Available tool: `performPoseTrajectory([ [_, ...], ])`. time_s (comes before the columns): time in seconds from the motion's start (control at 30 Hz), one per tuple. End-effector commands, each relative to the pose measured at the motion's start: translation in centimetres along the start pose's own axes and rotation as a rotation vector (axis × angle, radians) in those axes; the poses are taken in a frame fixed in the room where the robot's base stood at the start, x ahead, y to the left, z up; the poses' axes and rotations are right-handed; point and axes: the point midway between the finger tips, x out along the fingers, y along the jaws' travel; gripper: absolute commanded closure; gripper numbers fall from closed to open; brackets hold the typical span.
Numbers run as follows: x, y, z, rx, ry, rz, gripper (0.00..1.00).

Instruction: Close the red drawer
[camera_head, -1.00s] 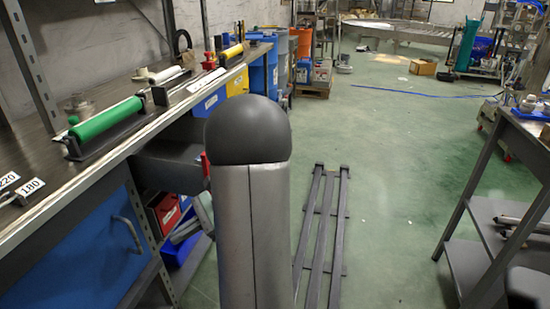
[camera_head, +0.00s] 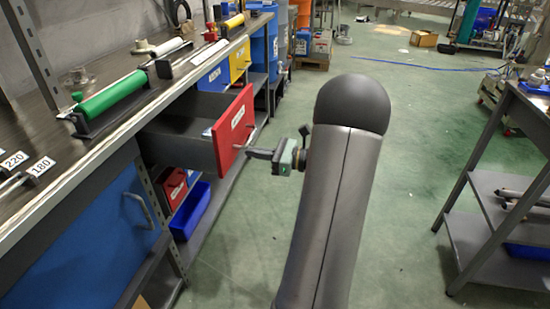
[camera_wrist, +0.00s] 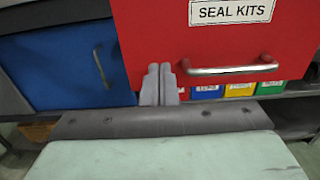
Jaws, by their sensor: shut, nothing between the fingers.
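The red drawer front (camera_head: 235,130) stands out from under the workbench, with the grey drawer box (camera_head: 180,140) showing behind it, so the drawer is open. In the wrist view the red front (camera_wrist: 215,38) fills the upper right, with a "SEAL KITS" label and a metal bar handle (camera_wrist: 230,68). My gripper (camera_head: 250,152) is shut and empty, to the right of the drawer front and pointing at it. In the wrist view my fingertips (camera_wrist: 160,72) overlap the front's lower left part, left of the handle. I cannot tell whether they touch it.
The workbench (camera_head: 105,150) carries a green roller (camera_head: 108,97) and other tools. A blue cabinet door (camera_head: 90,240) is below it at left. A blue bin (camera_head: 190,210) sits under the drawer. A grey cart (camera_head: 510,185) stands at right, with open green floor between.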

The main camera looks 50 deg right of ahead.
Motion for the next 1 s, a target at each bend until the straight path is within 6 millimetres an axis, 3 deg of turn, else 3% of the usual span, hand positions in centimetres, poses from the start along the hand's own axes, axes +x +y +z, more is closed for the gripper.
performPoseTrajectory([
  [0.1, 2.3, 0.1, -0.2, -0.003, -0.001, 0.003, 1.0],
  [0.3, 4.5, 0.0, -0.1, -0.001, 0.0, 0.001, 1.0],
  [1.0, 5.5, -0.6, 0.2, -0.001, -0.001, -0.019, 1.0],
])
